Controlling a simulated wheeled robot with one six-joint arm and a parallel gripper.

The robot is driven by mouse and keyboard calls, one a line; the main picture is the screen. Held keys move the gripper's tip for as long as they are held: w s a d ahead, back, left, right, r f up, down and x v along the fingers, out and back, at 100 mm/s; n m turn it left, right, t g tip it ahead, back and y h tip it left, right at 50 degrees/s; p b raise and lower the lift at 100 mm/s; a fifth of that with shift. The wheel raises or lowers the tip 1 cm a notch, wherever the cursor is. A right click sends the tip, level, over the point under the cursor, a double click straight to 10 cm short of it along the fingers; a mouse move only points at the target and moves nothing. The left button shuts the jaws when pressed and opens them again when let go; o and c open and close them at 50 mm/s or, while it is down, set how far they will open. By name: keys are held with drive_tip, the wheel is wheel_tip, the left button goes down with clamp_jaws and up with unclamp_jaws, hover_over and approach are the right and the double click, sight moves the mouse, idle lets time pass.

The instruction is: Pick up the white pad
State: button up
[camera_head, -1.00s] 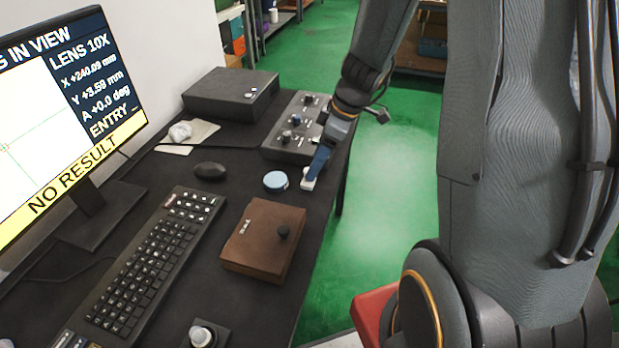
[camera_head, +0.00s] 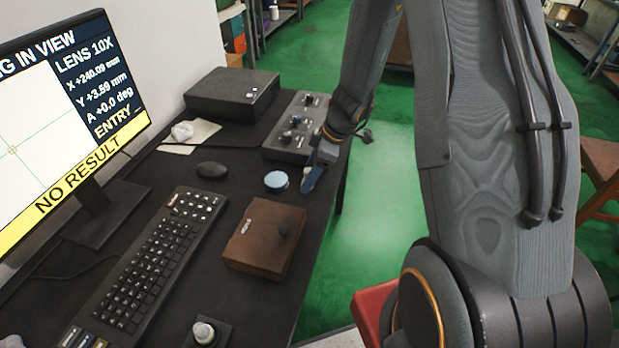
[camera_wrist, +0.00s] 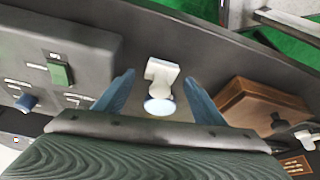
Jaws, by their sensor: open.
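The white pad (camera_wrist: 162,71) lies on the dark desk near its edge, in the upper middle of the wrist view. In the head view it is mostly hidden by my gripper (camera_head: 312,180). My gripper (camera_wrist: 158,82) is open and points down at the desk, its two blue fingers on either side of the pad in the wrist view. I cannot tell how high the tips are above the desk. A round pale disc with a blue rim (camera_wrist: 159,107) shows just below the pad; it looks like the light blue round tin (camera_head: 276,180) left of my gripper in the head view.
A grey control box (camera_head: 297,125) with knobs stands behind my gripper. A brown box (camera_head: 264,238) with a dark knob stands nearer. A mouse (camera_head: 211,170), keyboard (camera_head: 150,262) and monitor (camera_head: 75,110) are to the left. Right of the desk edge is green floor.

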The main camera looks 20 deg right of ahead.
drive_tip(key=shift+w+a+f, duration=0.1)
drive_tip(key=shift+a+f, duration=0.05)
drive_tip(key=shift+f, duration=0.2)
drive_tip(key=c, duration=1.3)
drive_tip(key=shift+o, duration=0.2)
wheel_tip(320, 180, up, 28)
drive_tip(key=b, duration=0.2)
